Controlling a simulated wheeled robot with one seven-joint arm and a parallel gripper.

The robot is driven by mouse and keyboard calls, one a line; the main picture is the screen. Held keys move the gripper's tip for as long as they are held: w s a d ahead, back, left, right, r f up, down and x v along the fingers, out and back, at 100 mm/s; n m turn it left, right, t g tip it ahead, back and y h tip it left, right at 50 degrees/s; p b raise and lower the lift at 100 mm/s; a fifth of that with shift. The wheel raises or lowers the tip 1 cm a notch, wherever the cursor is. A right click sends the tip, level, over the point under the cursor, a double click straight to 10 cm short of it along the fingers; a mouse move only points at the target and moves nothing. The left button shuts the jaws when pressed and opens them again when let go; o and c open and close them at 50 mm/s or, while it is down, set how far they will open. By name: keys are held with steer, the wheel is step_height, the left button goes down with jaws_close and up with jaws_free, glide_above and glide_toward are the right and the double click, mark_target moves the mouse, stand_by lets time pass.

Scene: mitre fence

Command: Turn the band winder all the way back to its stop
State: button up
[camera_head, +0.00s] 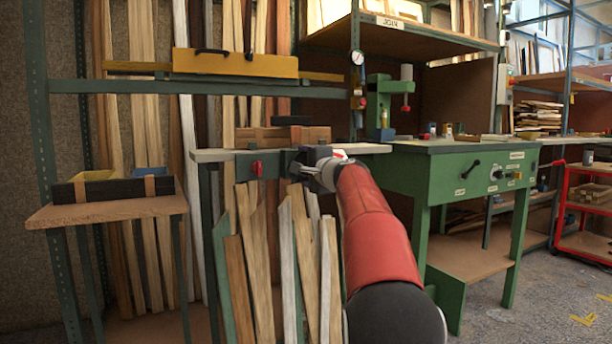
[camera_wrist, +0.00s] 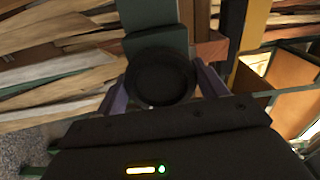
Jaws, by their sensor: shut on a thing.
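The band winder shows in the wrist view as a round black knob (camera_wrist: 160,80) in front of a green-grey block (camera_wrist: 152,22). My gripper (camera_wrist: 163,88) has one purple-grey finger on each side of the knob and is shut on it. In the head view my gripper (camera_head: 300,168) reaches to the front of the green rail under a pale board and hides the knob there. The knob's turn angle and its stop cannot be made out.
A red knob (camera_head: 257,168) sits on the rail just left of my gripper. Wood blocks (camera_head: 283,138) lie on the pale board (camera_head: 220,154). Upright offcuts (camera_head: 262,250) stand below. A green workbench (camera_head: 465,175) is close on the right, a small wooden table (camera_head: 110,210) at left.

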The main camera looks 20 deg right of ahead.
steer(key=shift+f+n+b, duration=0.15)
steer(key=shift+n+b, duration=0.4)
steer(key=shift+n, duration=0.65)
steer(key=o, duration=1)
steer(key=shift+c, duration=0.2)
steer(key=s, duration=0.7)
steer(key=shift+s+d, duration=0.15)
steer(key=shift+s, duration=0.25)
